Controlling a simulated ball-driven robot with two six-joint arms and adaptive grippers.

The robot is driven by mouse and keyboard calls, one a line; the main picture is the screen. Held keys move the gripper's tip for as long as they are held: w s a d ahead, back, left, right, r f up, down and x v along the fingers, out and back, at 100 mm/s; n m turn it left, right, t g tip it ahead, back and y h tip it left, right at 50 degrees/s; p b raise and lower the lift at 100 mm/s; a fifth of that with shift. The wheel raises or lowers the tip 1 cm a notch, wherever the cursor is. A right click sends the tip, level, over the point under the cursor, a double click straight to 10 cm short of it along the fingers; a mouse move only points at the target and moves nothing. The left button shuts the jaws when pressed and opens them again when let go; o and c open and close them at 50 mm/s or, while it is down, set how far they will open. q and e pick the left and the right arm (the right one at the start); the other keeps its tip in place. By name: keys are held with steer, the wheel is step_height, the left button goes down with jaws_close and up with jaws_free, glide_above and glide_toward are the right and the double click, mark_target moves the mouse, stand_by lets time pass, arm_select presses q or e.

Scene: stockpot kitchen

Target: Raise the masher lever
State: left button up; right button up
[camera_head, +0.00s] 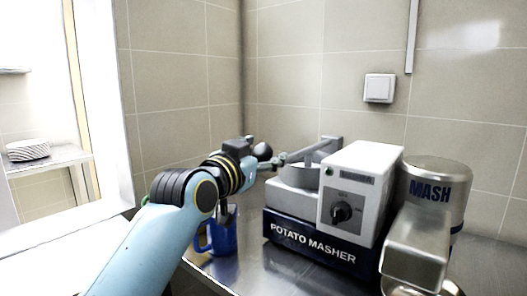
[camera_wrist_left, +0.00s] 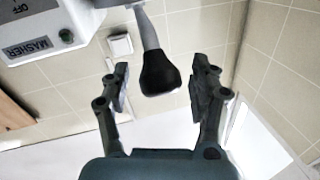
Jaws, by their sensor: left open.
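The potato masher (camera_head: 290,245) stands on the metal counter, a white and dark blue machine with a dial on its front. Its grey metal lever (camera_head: 305,152) reaches left from the machine and ends in a black knob (camera_head: 262,151). My left gripper (camera_wrist_left: 162,70) is open, with one finger on either side of the black knob (camera_wrist_left: 159,74) in the left wrist view. I cannot tell whether a finger touches it. The lever shaft (camera_wrist_left: 147,28) also shows there, beside the machine's upside-down MASHER label (camera_wrist_left: 27,47). My right gripper is out of view.
A blue mug (camera_head: 222,238) stands on the counter, partly behind my left arm. A wall switch (camera_head: 379,88) is above.

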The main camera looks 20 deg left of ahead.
arm_select(q)
steer(key=shift+w, duration=0.4)
steer(key=c, duration=1.3)
jaws_close()
steer(key=shift+w+d+f, duration=0.1)
